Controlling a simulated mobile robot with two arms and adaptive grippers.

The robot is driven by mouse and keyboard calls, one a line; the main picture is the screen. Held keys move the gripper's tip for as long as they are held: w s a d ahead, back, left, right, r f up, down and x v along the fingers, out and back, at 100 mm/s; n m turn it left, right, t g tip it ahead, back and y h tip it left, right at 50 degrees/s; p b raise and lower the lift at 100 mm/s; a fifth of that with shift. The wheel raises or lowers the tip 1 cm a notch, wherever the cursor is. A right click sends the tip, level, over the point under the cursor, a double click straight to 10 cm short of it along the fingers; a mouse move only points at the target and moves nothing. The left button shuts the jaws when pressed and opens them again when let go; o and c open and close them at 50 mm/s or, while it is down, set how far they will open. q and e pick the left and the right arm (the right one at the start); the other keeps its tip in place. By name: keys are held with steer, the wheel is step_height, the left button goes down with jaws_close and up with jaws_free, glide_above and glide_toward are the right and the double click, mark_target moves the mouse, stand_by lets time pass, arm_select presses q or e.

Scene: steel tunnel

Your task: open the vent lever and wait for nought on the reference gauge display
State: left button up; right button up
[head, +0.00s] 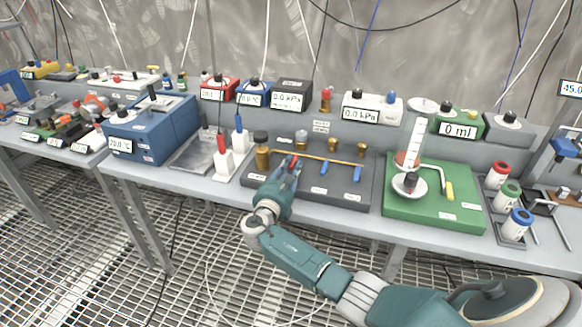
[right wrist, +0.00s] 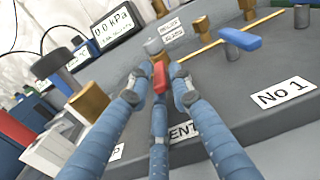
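The dark grey valve board (head: 310,195) carries a brass rail, brass fittings and levers. The red vent lever (right wrist: 160,77) stands upright between the fingers of my right gripper (right wrist: 158,84); it also shows in the head view (head: 291,160). The fingers surround the lever, with narrow gaps visible at its sides. A label below, partly hidden by a finger, reads "ENT". A dark box display (head: 288,99) reads 0.0 kPa and shows in the right wrist view (right wrist: 115,24). A white box display (head: 361,113) also reads 0.0 kPa. Which is the reference gauge is unclear. My left gripper is out of view.
A brass cylinder (head: 262,155) and red and white blocks (head: 222,160) stand close on the left. A green board (head: 435,205) with a hand pump lies to the right.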

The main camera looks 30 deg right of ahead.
steer(key=v, duration=1.2)
stand_by(0.4)
